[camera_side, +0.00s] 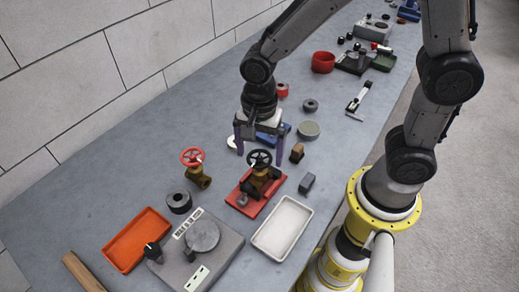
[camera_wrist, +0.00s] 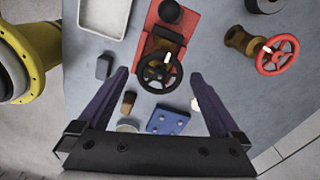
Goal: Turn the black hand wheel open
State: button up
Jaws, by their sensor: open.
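The black hand wheel (camera_side: 260,158) sits on top of a brass valve on a red base plate (camera_side: 244,205). It also shows in the wrist view (camera_wrist: 160,73), with a pale mark on its rim. My gripper (camera_side: 259,148) is open and empty, pointing down, with purple fingers. In the side view the fingers are close behind the black wheel. In the wrist view the wheel lies between the lines of the two fingers, beyond their tips. I cannot tell the exact height gap. No contact shows.
A red hand wheel (camera_side: 192,157) on a brass valve stands to the left. A white tray (camera_side: 283,228), a grey block (camera_side: 306,183), a wooden block (camera_side: 297,152) and a blue block (camera_wrist: 168,120) are close by. An orange tray (camera_side: 136,240) and a grey scale lie in front.

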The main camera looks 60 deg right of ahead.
jog(key=c, duration=1.3)
jog(key=shift+n, duration=0.3)
